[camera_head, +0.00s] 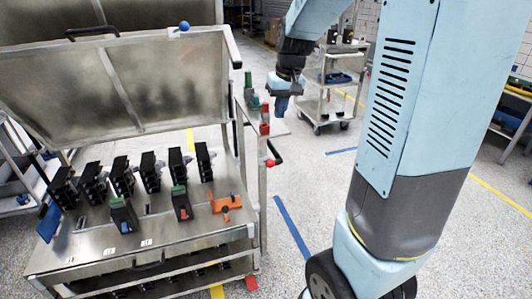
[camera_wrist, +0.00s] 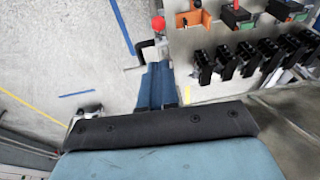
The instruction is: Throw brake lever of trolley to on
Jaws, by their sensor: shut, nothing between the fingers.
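The trolley (camera_head: 150,240) is a steel cart with a raised lid panel at the left of the head view. A small lever with a black bent arm and a red end (camera_head: 270,162) sticks out from its right side post; I take it as the brake lever. In the wrist view its red knob (camera_wrist: 158,23) and black arm (camera_wrist: 146,45) show just beyond my fingertips. My gripper (camera_head: 282,106) hangs above the lever, blue fingers down, shut and empty. In the wrist view the fingers (camera_wrist: 155,68) seem close to the lever; contact cannot be told.
Several black breakers (camera_head: 122,176) line the trolley deck, with an orange bracket (camera_head: 226,205) near its right edge. The upright lid panel (camera_head: 120,85) stands left of my arm. Another cart (camera_head: 330,90) stands behind. Floor right of the trolley is clear.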

